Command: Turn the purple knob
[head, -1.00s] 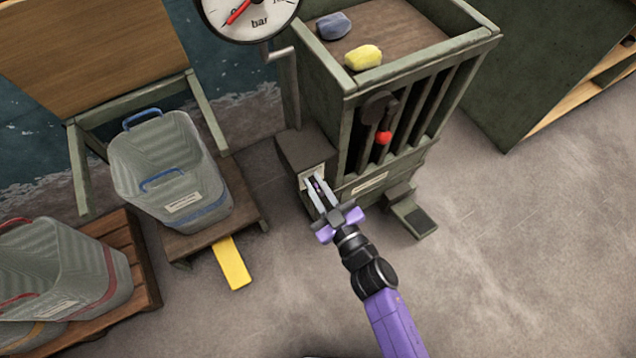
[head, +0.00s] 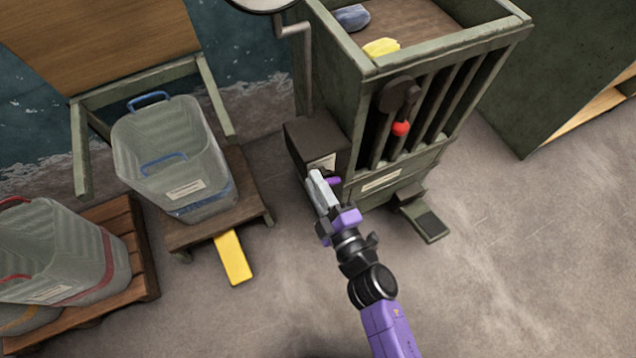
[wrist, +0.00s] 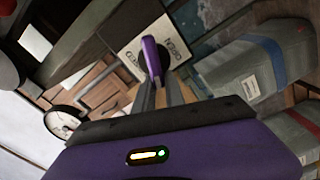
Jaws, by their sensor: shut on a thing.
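The purple knob (head: 333,181) sits on the front of a dark box at the lower left of the green slatted crate stand. Only its end shows past the fingers in the head view. In the wrist view the knob (wrist: 150,54) is a long purple bar in front of a white label plate (wrist: 162,45) with lettering. My gripper (head: 317,182) is at the box front, rolled so its fingers overlap in the head view. It is shut on the knob; the wrist view shows the fingertips (wrist: 160,88) at the bar's near part.
A lever with a red ball (head: 401,128) hangs on the slats right of the knob. A pedal (head: 427,222) juts out below. Floor at right is clear.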

